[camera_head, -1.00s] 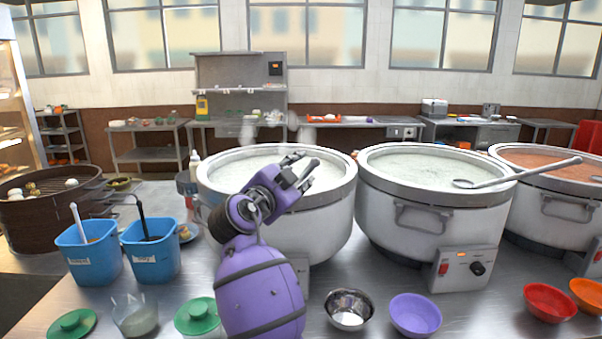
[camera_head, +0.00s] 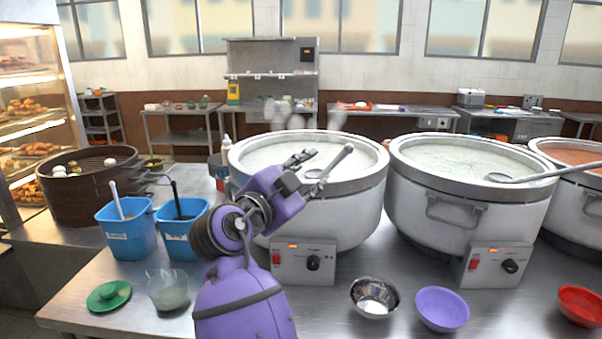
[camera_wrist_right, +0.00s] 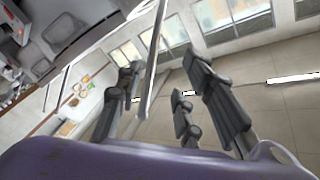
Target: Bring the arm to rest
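My right arm rises from the bottom of the head view, with its purple forearm bent up. Its gripper (camera_head: 308,172) is in front of the near rim of the left stockpot (camera_head: 330,210). In the right wrist view the gripper's dark fingers (camera_wrist_right: 165,100) stand well apart. A grey rod, seemingly the handle of a ladle (camera_head: 336,163) at the left pot, shows between the fingers in the wrist view (camera_wrist_right: 154,60). I see no finger closed on it, and cannot tell how near it is. My left gripper is not in view.
The middle stockpot (camera_head: 460,207) has a ladle (camera_head: 530,178) across its rim. Two blue bins (camera_head: 127,238), a steamer basket (camera_head: 90,195), a clear container (camera_head: 168,290) and a green lid (camera_head: 108,297) stand left. A steel bowl (camera_head: 375,298) and purple bowl (camera_head: 441,309) stand right.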

